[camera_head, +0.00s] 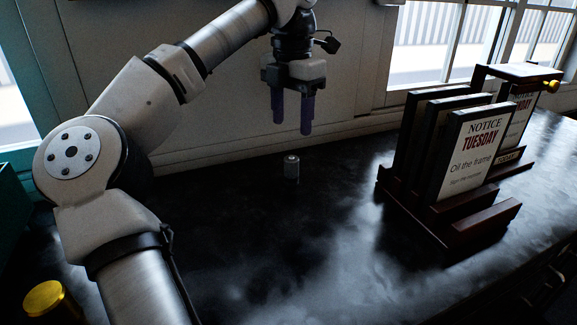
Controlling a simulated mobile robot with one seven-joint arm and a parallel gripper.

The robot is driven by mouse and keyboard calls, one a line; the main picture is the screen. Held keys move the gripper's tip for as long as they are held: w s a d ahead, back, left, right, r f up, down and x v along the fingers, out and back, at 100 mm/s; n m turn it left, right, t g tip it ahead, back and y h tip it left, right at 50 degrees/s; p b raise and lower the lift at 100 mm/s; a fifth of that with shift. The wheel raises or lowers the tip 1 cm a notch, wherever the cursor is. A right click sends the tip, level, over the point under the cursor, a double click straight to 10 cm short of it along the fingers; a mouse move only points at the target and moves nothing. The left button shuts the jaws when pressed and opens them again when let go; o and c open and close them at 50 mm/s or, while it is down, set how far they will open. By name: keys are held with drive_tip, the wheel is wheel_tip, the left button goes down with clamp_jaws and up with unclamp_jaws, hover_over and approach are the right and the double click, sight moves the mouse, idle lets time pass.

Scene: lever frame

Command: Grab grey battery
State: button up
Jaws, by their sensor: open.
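The grey battery (291,168) is a small cylinder standing upright on the dark, glossy counter, near the middle of the view. My gripper (291,122) hangs above it with its two purple-blue fingers pointing down. The fingers are apart with nothing between them. A clear gap shows between the fingertips and the battery's top in this view. How far the gripper is in front of or behind the battery cannot be told from this single view.
A dark red wooden rack (465,230) on the right holds several framed boards, including a "Notice Tuesday" sign (472,152). A gold knob (551,86) sits at its upper right. A gold-topped object (45,298) is at lower left. The counter (290,250) around the battery is clear.

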sight(291, 157)
wheel_tip(291, 157, down, 6)
drive_tip(key=shift+f+p, duration=0.2)
drive_tip(key=shift+p, duration=0.1)
drive_tip(key=shift+w+f+p, duration=0.15)
drive_tip(key=shift+f+p, duration=0.3)
drive_tip(key=shift+f, duration=0.9)
drive_tip(key=shift+w+f+p, duration=0.15)
drive_tip(key=shift+f+p, duration=0.3)
drive_tip(key=shift+f, duration=0.85)
drive_tip(key=c, duration=1.1)
wheel_tip(291, 157, up, 20)
drive_tip(key=p, duration=0.2)
